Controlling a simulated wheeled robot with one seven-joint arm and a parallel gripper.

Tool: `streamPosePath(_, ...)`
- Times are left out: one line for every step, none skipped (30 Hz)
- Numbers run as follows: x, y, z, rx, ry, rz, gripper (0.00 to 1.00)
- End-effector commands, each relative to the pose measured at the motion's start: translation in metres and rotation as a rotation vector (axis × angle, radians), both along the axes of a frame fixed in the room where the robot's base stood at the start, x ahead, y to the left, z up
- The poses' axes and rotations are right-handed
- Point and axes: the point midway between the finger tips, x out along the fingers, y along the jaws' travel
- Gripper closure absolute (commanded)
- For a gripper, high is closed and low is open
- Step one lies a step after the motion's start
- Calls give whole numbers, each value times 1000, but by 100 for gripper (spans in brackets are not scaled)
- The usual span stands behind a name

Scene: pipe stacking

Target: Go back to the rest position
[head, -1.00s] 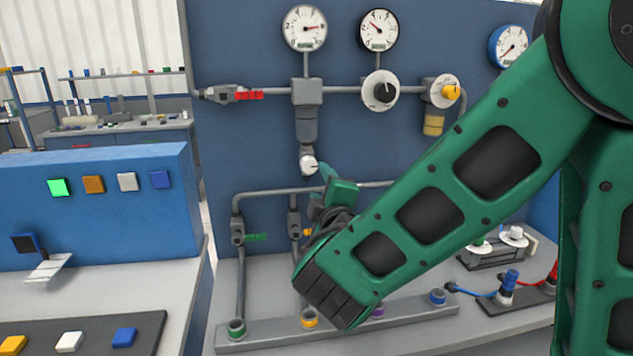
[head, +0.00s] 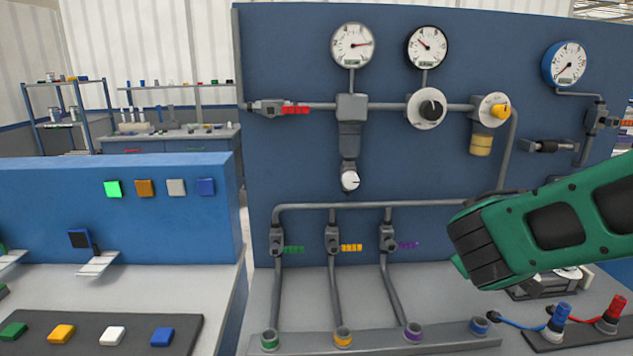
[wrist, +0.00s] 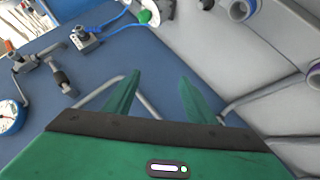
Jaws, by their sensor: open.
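My green arm reaches in from the right edge of the head view, in front of the lower right of the blue pipe panel (head: 300,60). Its dark elbow end is nearest the panel's middle, and the gripper is hidden in that view. In the wrist view my gripper (wrist: 153,95) shows two green fingers spread apart with nothing between them. Behind the fingers are the blue panel and a grey pipe.
A grey rail (head: 440,343) with coloured sockets runs along the bench front. Blue (head: 560,317) and red (head: 612,310) hose connectors stand at right. A blue console (head: 60,200) with coloured buttons is at left. Gauges and valves stick out from the panel.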

Motion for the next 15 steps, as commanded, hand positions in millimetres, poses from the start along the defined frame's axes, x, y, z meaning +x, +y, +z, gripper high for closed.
streamPosePath(-21,-26,-9,73,38,-93,50)
streamPosePath(-35,-37,-16,120,67,-146,50)
streamPosePath(-54,-50,-24,184,104,-213,50)
streamPosePath(-69,-58,-31,230,132,-263,50)
streamPosePath(-83,-64,-37,277,160,-310,50)
streamPosePath(-103,-70,-43,340,195,-370,50)
streamPosePath(-118,-74,-48,387,222,-413,50)
streamPosePath(-133,-76,-52,434,248,-455,50)
streamPosePath(-153,-77,-56,497,282,-506,50)
streamPosePath(-168,-76,-59,543,307,-543,50)
streamPosePath(-182,-75,-61,588,332,-578,50)
streamPosePath(-200,-72,-62,645,363,-620,50)
streamPosePath(-212,-69,-63,685,385,-647,50)
streamPosePath(-224,-65,-63,722,407,-672,50)
streamPosePath(-238,-61,-63,768,434,-701,50)
